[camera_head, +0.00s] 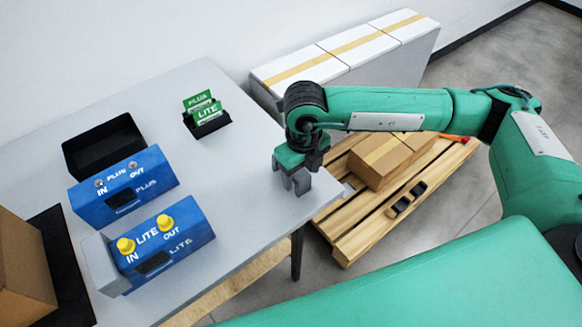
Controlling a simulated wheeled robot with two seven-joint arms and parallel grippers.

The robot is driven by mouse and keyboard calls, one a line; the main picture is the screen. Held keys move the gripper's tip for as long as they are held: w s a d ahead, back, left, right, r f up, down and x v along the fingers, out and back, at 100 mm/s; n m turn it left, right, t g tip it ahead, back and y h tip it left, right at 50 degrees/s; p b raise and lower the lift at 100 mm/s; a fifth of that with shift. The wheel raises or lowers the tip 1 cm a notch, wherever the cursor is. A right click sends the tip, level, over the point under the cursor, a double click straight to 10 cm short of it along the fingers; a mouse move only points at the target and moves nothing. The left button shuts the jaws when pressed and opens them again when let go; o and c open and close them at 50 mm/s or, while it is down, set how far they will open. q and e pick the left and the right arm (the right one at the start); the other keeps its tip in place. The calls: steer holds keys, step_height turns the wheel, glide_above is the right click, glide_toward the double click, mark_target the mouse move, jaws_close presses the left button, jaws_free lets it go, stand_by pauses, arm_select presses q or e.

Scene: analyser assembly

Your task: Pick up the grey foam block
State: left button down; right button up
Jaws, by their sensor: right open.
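A plain light-grey block (101,264) stands at the left end of the blue LITE box (190,246), on the near left of the table. It appears to touch the box, and I cannot tell whether it is a separate piece of foam. My right gripper (296,182) points down at the table's right edge, far to the right of this block. It is open, with its grey fingers close together in this view. I see nothing clearly held between them. My left gripper is not in view.
The blue PLUS box (125,187), a black tray (103,147) and a black holder with green cards (207,124) stand on the grey table (228,180). A cardboard box (22,270) is at the left edge. A pallet (352,240) with cartons lies right. The table's middle is clear.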

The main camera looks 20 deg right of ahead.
steer(key=shift+s+d+f, duration=0.1)
steer(key=shift+f, duration=1.85)
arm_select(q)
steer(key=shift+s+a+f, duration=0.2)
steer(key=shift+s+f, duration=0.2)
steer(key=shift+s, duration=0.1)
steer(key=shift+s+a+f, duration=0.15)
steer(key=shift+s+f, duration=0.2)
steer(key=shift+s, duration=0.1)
arm_select(e)
steer(key=c, duration=1.1)
steer(key=shift+o, duration=0.2)
steer(key=shift+r, duration=0.1)
